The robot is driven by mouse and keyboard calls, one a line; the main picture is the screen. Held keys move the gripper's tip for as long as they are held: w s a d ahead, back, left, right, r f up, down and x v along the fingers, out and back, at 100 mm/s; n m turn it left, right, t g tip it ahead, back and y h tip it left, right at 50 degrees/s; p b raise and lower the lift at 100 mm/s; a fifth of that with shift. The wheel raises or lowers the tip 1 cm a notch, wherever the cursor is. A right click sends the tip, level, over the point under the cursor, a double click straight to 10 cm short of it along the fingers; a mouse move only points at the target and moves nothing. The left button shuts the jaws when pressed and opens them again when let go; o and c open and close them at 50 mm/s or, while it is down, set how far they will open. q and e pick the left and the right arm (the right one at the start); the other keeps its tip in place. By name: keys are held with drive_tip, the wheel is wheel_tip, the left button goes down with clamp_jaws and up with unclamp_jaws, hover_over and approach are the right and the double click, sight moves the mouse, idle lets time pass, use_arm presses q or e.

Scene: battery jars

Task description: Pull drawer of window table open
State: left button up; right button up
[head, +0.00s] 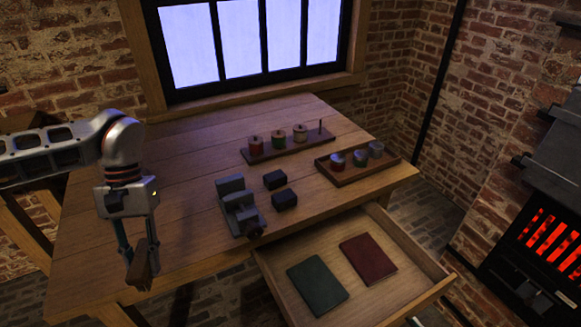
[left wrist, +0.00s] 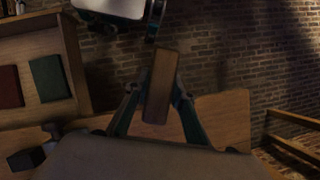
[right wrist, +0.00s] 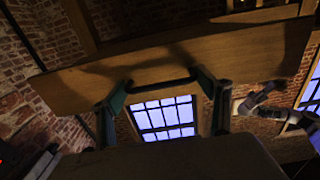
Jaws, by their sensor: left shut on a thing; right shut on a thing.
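The window table (head: 180,170) has a wooden drawer (head: 345,225) pulled out toward me at its front right. A green book (head: 318,284) and a red book (head: 367,257) lie inside. In the right wrist view, my right gripper (right wrist: 165,88) is shut on the dark bar handle (right wrist: 160,87) of the drawer front (right wrist: 180,62). My left gripper (head: 140,262) is shut on a small wooden block (head: 144,268) at the table's front left; the block (left wrist: 160,87) also shows between the fingers in the left wrist view. The right gripper is hardly visible in the head view.
On the table stand a rack of spools (head: 287,145), a tray with jars (head: 357,163), a grey device (head: 239,207) and two dark blocks (head: 280,190). A stove with a glowing grate (head: 550,240) is at the right. The table's left part is clear.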

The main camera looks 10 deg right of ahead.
drive_tip(key=shift+d, duration=0.15)
drive_tip(key=o, duration=1.3)
drive_tip(key=shift+s, duration=0.1)
drive_tip(key=v, duration=1.1)
drive_tip(key=shift+s+d, duration=0.15)
drive_tip(key=shift+s, duration=0.25)
drive_tip(key=shift+s, duration=0.1)
